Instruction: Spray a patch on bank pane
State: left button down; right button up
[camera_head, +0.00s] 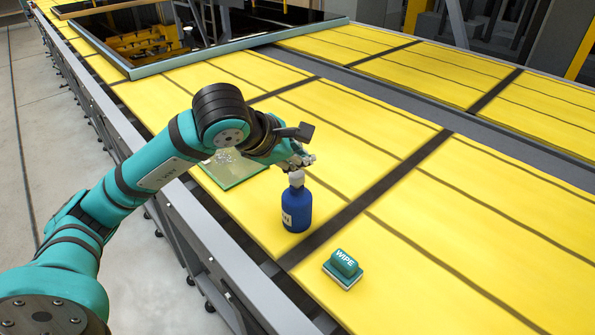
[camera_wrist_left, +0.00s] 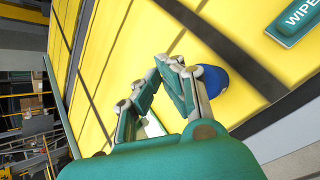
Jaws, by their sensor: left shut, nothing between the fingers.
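A blue spray bottle (camera_head: 297,209) with a pale top stands upright on the yellow slatted table. My left gripper (camera_head: 299,162) is right at the bottle's top in the head view; whether it touches cannot be told. Its fingers are shut and empty. In the left wrist view the gripper (camera_wrist_left: 171,66) partly hides the blue bottle (camera_wrist_left: 215,82). A small glass pane (camera_head: 238,172) with whitish marks lies on the table behind and left of the bottle, partly hidden by my left arm. My right gripper is not in view.
A green WIPE block (camera_head: 343,265) sits on the table in front right of the bottle; it also shows in the left wrist view (camera_wrist_left: 294,20). A large framed glass sheet (camera_head: 240,57) lies at the back. The yellow table (camera_head: 470,215) is clear on the right.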

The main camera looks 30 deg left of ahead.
pick_arm(q)
notch_tip(320, 180, up, 6)
jog(key=p, duration=0.3)
jog(key=shift+r, duration=0.1)
dwell(2.0)
jog(key=m+y+b, duration=0.1)
jog(key=m+b, duration=0.2)
jog(key=m, duration=1.4)
send_over(300, 175)
jog(key=a, duration=0.2)
jog(key=f, duration=0.5)
jog(key=shift+w+d+f, duration=0.1)
jog(key=shift+d+f, duration=0.1)
jog(key=shift+f, duration=0.1)
jog(key=shift+f+b, duration=0.35)
jog(key=shift+b, duration=0.15)
jog(key=shift+f+b, duration=0.4)
jog(key=shift+b, duration=0.25)
